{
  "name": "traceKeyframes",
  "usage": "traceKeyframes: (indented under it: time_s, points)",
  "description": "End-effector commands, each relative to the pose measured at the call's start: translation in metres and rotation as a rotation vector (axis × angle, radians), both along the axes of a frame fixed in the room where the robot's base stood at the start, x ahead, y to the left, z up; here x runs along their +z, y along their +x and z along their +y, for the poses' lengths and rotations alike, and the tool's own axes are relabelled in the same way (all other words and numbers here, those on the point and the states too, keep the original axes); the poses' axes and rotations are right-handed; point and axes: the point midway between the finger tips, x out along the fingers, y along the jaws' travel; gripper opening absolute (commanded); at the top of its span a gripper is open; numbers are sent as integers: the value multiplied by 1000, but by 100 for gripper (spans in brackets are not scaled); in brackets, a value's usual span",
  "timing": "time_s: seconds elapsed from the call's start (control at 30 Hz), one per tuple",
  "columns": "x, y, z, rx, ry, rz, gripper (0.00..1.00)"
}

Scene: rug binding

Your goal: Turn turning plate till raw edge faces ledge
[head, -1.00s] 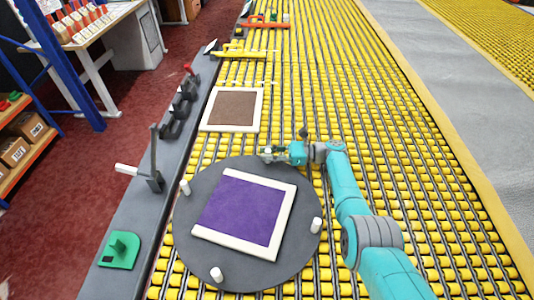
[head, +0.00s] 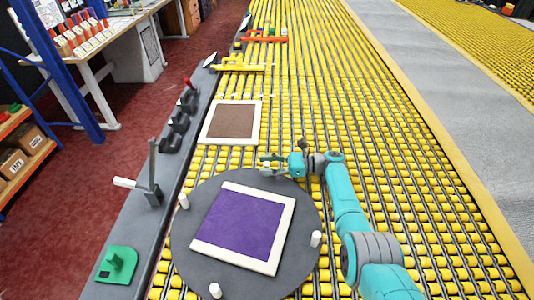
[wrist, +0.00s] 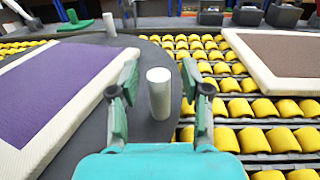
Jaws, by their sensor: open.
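The turning plate (head: 187,258) is a dark grey round disc with white upright pegs at its rim. A purple rug piece (head: 240,222) lies on it, turned slightly clockwise. Cream binding shows on its far, right and near sides; its left side looks raw and faces roughly toward the grey ledge (head: 133,212), at a slant. My gripper (head: 270,163) is at the plate's far rim. In the wrist view my gripper (wrist: 160,98) is open, with a white peg (wrist: 158,95) upright between its fingers and gaps on both sides.
A brown rug piece with cream edging (head: 232,121) lies beyond the plate on the yellow rollers (head: 340,100). A lever (head: 152,175) and a green block (head: 117,264) are on the ledge. Open rollers lie to the right of my arm.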

Motion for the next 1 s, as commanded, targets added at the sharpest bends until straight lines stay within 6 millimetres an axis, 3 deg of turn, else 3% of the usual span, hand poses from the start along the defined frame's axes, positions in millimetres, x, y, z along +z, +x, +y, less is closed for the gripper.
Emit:
traceKeyframes:
  time_s: [0.2, 0.6, 1.0]
  points:
    - [19, -2, 0, 0, 0, -4, 48]
    - [79, 0, 0, 0, -1, -4, 48]
    - [94, 0, 0, 0, 0, 0, 48]
